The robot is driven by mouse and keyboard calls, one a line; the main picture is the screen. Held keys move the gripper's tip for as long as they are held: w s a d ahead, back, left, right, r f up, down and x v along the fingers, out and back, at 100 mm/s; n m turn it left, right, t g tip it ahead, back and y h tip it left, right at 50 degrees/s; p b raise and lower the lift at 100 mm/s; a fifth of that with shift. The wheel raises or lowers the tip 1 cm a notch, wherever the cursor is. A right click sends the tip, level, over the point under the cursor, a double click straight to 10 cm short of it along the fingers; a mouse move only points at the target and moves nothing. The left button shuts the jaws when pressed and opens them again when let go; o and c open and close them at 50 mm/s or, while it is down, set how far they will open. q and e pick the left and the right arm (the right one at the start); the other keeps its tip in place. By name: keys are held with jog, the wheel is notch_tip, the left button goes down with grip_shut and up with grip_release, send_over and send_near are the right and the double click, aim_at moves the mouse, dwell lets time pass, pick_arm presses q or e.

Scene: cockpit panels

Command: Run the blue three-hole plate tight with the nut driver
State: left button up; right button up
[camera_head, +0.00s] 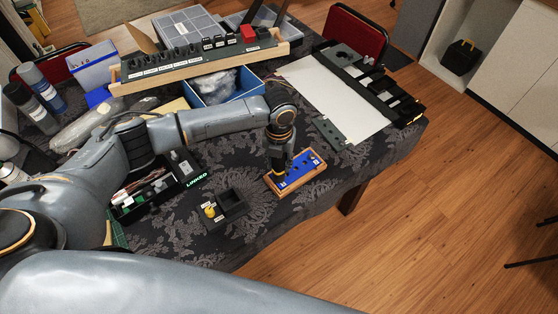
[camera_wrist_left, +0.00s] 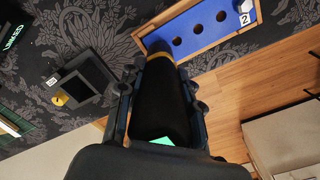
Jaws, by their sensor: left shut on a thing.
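The blue three-hole plate (camera_head: 300,171) lies in a shallow wooden tray (camera_head: 318,169) near the table's front edge. In the left wrist view the blue plate (camera_wrist_left: 210,33) shows three dark holes in a row and a white piece marked 2 (camera_wrist_left: 244,14) at its right end. My left gripper (camera_head: 280,158) points down over the tray's left end. It is shut on the nut driver (camera_wrist_left: 165,92), a black tool with a yellow band, whose far end overlaps the plate's left end. Whether the tip touches the plate is hidden. My right gripper is out of view.
A small dark two-pocket holder (camera_head: 232,206) with a yellow knob (camera_head: 210,211) stands left of the tray. A black parts box (camera_head: 160,190) is further left. A blue bin (camera_head: 222,92) and a wooden rack (camera_head: 205,62) stand behind. The table's edge is close in front.

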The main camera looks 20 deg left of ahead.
pick_arm(q)
jog(key=shift+r+p, duration=1.65)
jog(key=shift+r, duration=0.45)
